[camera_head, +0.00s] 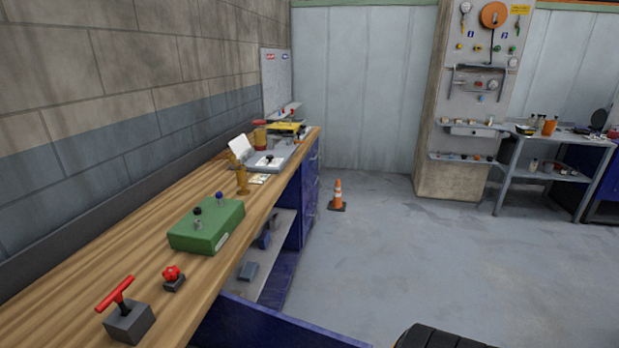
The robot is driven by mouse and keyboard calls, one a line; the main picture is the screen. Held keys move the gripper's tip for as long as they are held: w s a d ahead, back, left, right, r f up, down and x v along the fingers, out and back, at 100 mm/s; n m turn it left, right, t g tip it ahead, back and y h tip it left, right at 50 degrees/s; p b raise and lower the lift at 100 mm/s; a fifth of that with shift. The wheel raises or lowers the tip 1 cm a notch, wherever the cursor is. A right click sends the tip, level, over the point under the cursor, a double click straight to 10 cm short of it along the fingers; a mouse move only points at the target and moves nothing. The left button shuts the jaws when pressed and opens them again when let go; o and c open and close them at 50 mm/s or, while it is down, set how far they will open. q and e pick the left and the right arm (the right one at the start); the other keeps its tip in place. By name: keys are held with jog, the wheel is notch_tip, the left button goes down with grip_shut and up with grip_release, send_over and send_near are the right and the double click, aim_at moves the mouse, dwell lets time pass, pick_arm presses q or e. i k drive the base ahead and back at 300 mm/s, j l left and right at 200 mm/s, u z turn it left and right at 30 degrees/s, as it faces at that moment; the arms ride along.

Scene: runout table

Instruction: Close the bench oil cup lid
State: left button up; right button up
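A small amber cup (242,181) stands upright on the wooden workbench (150,252), near its front edge and beyond the green box. It looks like the bench oil cup; its lid is too small to make out clearly. Another amber container with a red top (259,134) stands farther back on the bench. Neither of my grippers is in view.
A green box (207,226) with two knobs, a red star knob (172,275) and a grey block with a red T-handle (128,322) sit nearer. A grey device (268,160) stands behind the cup. A blue drawer (275,327) juts out below. An orange cone (338,194) stands on the floor.

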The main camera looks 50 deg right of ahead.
aim_at(233, 159)
jog(key=z, duration=1.2)
jog(key=k+l+u, duration=0.2)
jog(key=l, duration=0.15)
jog(key=l+u, duration=0.3)
jog(key=u, duration=0.2)
jog(key=k+l+u, duration=0.15)
jog(key=u, duration=0.35)
jog(key=k+l+u, duration=0.1)
jog(key=l+u, duration=0.2)
jog(key=u, duration=0.2)
jog(key=k+l+u, duration=0.15)
jog(key=u, duration=0.35)
jog(key=k+l+u, duration=0.1)
jog(key=u, duration=0.4)
jog(key=k+u, duration=0.3)
jog(key=u, duration=0.2)
jog(key=k+l+u, duration=0.15)
jog(key=u, duration=0.25)
jog(key=k+l+u, duration=0.1)
jog(key=u, duration=0.3)
jog(key=k+u, duration=0.25)
jog(key=u, duration=0.15)
jog(key=k+u, duration=0.2)
jog(key=u, duration=0.2)
jog(key=k+l, duration=0.15)
jog(key=k, duration=0.35)
jog(key=k+l+z, duration=0.1)
jog(key=k, duration=0.45)
jog(key=k+l, duration=0.25)
jog(key=k, duration=0.25)
